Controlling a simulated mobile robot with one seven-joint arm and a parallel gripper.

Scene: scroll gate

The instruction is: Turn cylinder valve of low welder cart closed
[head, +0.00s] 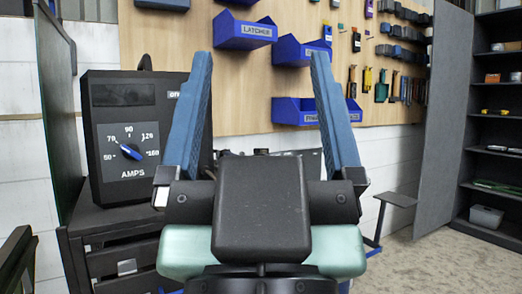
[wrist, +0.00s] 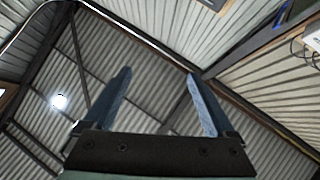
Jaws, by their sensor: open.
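My gripper (head: 261,60) is raised close in front of the head camera, its two blue fingers spread wide with nothing between them. In the wrist view my gripper (wrist: 158,74) also shows open and empty, pointing up toward the roof. A black welder (head: 125,135) with a blue AMPS knob (head: 131,152) stands left of my gripper on a dark slatted cart (head: 100,238). I see no cylinder valve in either view. My gripper and arm hide the area behind them in the middle.
A wooden tool wall (head: 290,105) with blue bins (head: 245,30) spans the back. A dark green panel (head: 60,105) stands at the left. A grey partition (head: 445,130) and black shelves (head: 495,130) stand at the right.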

